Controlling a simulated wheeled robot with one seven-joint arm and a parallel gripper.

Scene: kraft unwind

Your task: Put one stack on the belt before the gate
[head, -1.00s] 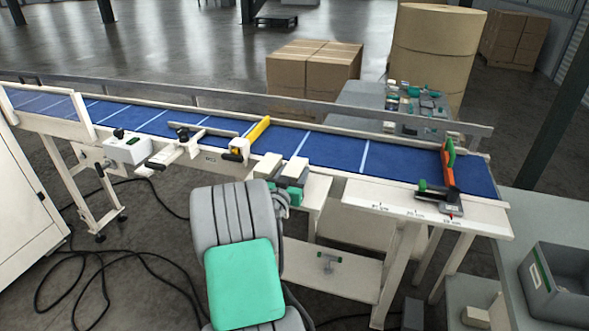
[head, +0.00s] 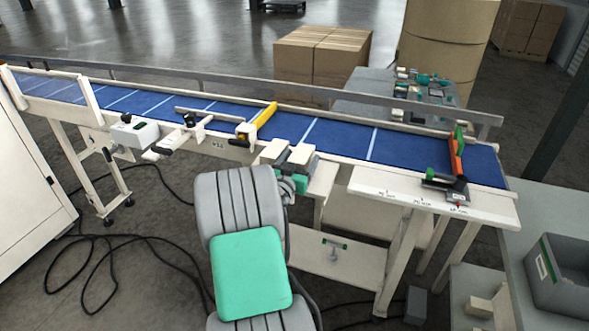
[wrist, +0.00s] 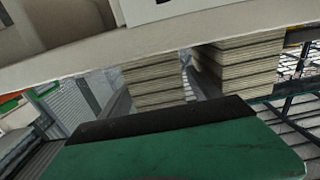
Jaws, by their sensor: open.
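The blue belt (head: 340,139) runs across the head view, with white cross lines and no stack that I can make out on it. A yellow bar (head: 264,119) reaches over the belt in the middle; an upright orange and green piece (head: 457,153) stands at its right end. I cannot tell which is the gate. My gripper (head: 288,154) is open at the belt's near edge, right of the yellow bar's base. In the wrist view two ribbed beige columns (wrist: 236,68) stand apart below a pale beam; I cannot tell whether they are stacks or finger pads.
A pale ledge with marks (head: 400,192) borders the belt at front right. A grey bin (head: 560,275) stands on the right-hand table. A low rail (head: 400,116) lines the belt's far side. Cartons (head: 322,60) stand behind. Black cables (head: 120,255) lie on the floor at left.

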